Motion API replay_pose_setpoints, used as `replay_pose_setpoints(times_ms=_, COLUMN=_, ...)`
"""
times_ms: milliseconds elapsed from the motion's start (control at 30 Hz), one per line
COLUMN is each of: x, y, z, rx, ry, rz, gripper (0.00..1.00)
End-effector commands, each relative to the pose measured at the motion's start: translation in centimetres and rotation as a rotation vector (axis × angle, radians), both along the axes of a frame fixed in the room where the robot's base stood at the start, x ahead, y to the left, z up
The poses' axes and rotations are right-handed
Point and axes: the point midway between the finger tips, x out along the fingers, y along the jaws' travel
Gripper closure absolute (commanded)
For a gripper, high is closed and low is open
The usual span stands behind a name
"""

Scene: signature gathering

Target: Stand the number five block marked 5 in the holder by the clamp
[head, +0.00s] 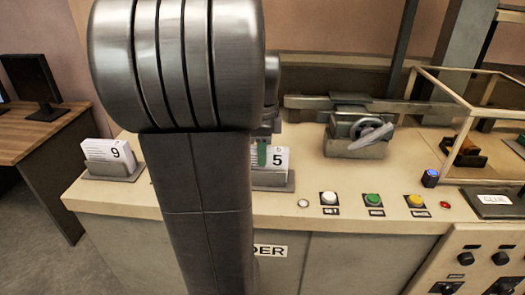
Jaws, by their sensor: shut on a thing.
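The white block marked 5 (279,162) is upright, at or in a grey holder (284,184) near the front edge of the bench. I cannot tell whether its bottom rests fully in the holder. My gripper (263,153) is shut on the left part of the block, with a green finger showing against it. My arm hides the left side of the block, the holder and most of the gripper. The grey metal clamp (357,148) with its lever stands further back to the right.
A block marked 9 (122,152) stands in another grey holder (97,169) at the bench's left end. Several coloured buttons (372,199) line the front edge. A glass-sided frame (456,110) and a dark pad (493,203) are at the right. Bench between holder and clamp is clear.

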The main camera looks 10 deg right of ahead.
Motion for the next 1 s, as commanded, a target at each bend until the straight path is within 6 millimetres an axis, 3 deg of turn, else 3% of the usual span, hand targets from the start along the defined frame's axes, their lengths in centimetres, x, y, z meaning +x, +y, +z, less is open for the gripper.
replay_pose_setpoints(times_ms=300, x=0.0, y=0.0, z=-0.3, rx=0.0, ry=0.0, rz=0.0, gripper=1.0)
replay_pose_setpoints(times_ms=333, x=0.0, y=0.0, z=-0.3, rx=0.0, ry=0.0, rz=0.0, gripper=0.67)
replay_pose_setpoints(times_ms=400, x=0.0, y=0.0, z=-0.2, rx=0.0, ry=0.0, rz=0.0, gripper=0.53)
replay_pose_setpoints(times_ms=433, x=0.0, y=0.0, z=-0.2, rx=0.0, ry=0.0, rz=0.0, gripper=0.51)
replay_pose_setpoints(times_ms=767, x=0.0, y=0.0, z=0.3, rx=0.0, ry=-0.001, rz=0.0, gripper=0.51)
replay_pose_setpoints(times_ms=1000, x=0.1, y=0.0, z=4.1, rx=0.0, ry=-0.005, rz=0.0, gripper=0.51)
